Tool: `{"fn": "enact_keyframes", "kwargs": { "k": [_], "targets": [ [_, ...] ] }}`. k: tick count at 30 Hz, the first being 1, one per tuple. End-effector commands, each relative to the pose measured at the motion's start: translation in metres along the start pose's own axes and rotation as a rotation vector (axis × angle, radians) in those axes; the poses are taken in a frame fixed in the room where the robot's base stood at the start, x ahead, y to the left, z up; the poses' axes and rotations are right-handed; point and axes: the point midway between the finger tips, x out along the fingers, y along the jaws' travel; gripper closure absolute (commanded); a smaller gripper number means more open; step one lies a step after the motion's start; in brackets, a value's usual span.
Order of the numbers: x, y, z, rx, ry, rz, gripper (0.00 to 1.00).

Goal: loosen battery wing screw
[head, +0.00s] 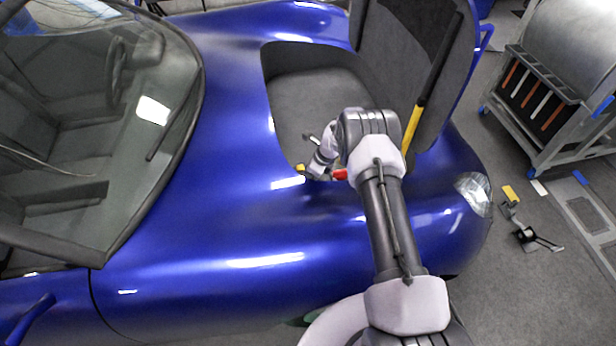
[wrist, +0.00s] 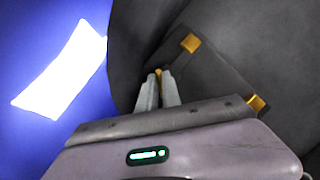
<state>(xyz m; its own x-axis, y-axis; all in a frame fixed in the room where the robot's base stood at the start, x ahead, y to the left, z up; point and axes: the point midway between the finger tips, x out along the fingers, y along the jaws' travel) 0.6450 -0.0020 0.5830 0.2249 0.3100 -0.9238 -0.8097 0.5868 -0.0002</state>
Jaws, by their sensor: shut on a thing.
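In the wrist view, the two pale fingers of my gripper (wrist: 159,92) are closed together on a small brass-yellow piece (wrist: 158,73), which looks like the wing screw. Only its tip shows between the fingertips; the rest is hidden. Beside it is a flat dark battery-like box (wrist: 215,75) with yellow corner pieces. In the head view, my arm reaches over the blue car into the near edge of its open front compartment. My wrist hides the fingers and the screw there. A small yellow piece (head: 300,168) and a red piece (head: 340,174) show beside the wrist.
The open compartment (head: 300,100) has a grey lining, with its raised lid (head: 440,60) to the right and a yellow strut (head: 413,128) close to my arm. Blue bodywork (head: 220,220) surrounds it. A metal cart (head: 550,90) stands on the floor at right.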

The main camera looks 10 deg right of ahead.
Motion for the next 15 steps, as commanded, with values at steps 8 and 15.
{"fn": "enact_keyframes", "kwargs": {
  "k": [8, 15],
  "targets": [
    [0.0004, -0.0009, -0.0001, -0.237, 0.0, 0.098, 1.0],
    [0.0005, -0.0012, -0.0002, -0.421, 0.001, 0.174, 1.0]
  ]
}}
